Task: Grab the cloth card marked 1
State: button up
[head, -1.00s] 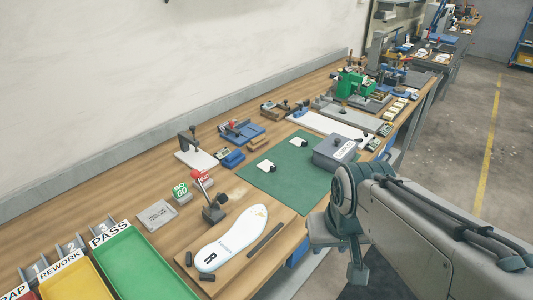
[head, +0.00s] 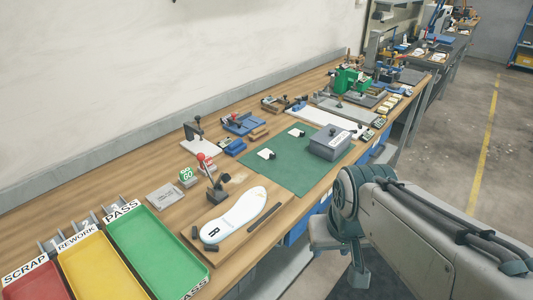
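Two small white cards lie on the green mat (head: 290,172) in the head view: a nearer one (head: 265,155) and a farther one (head: 296,132). Each has a dark patch at one side. Any number on them is too small to read, so I cannot tell which is marked 1. A grey box (head: 322,152) with a white label stands at the mat's right end. My arm reaches in from the lower right, its joint in front of the bench, apart from the cards. I cannot make out my gripper.
Left of the mat, a white insole (head: 233,220) lies on a wooden board beside a red-knobbed lever (head: 203,160). Green (head: 160,245), yellow (head: 98,272) and red trays stand at the near left. Tools crowd the bench's far end. The floor at right is clear.

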aim_at(265, 153)
jog(key=k, duration=0.95)
jog(key=z, duration=0.6)
jog(key=i, duration=1.75)
jog(key=u, duration=1.1)
jog(key=i, duration=0.3)
jog(key=u, duration=0.25)
